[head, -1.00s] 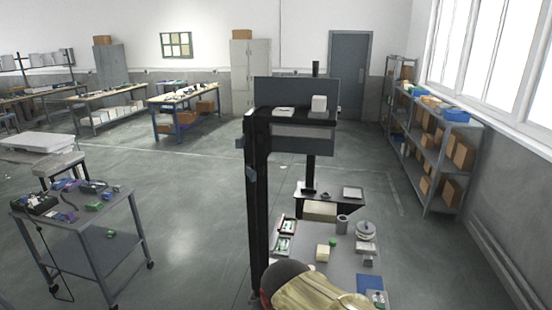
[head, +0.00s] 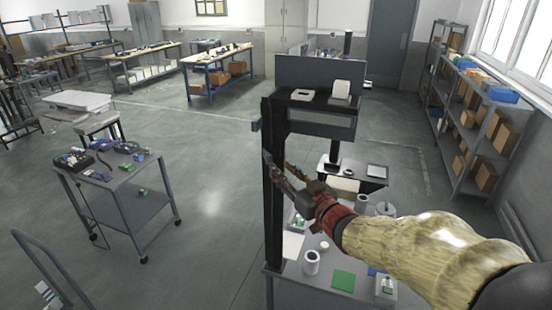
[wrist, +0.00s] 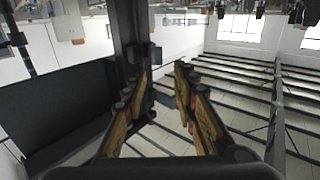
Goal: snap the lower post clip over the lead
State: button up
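A tall black post (head: 274,215) stands at the left edge of the grey workstation in the head view. A small dark clip (head: 256,124) sticks out from the post's upper left side. My gripper (head: 278,163) is at the post's middle height, and its fingers overlap the post there. The lower clip is not clear behind them. In the wrist view my gripper (wrist: 161,72) is open, with nothing seen held between its fingers. The post (wrist: 127,25) passes beside the left finger, and a small dark block (wrist: 153,53) shows near the fingertips. I cannot make out the lead.
The workstation carries a white cup (head: 311,262), a green square (head: 343,281) and a small device (head: 387,287). A black upper shelf (head: 315,100) holds two pale items. A loaded cart (head: 118,170) stands left; the floor between is clear. Grey shelving (head: 480,130) stands right.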

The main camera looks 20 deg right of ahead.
aim_at(269, 157)
jog(key=x, duration=0.7)
jog(key=shift+w+p, duration=0.4)
jog(key=c, duration=0.7)
grip_shut()
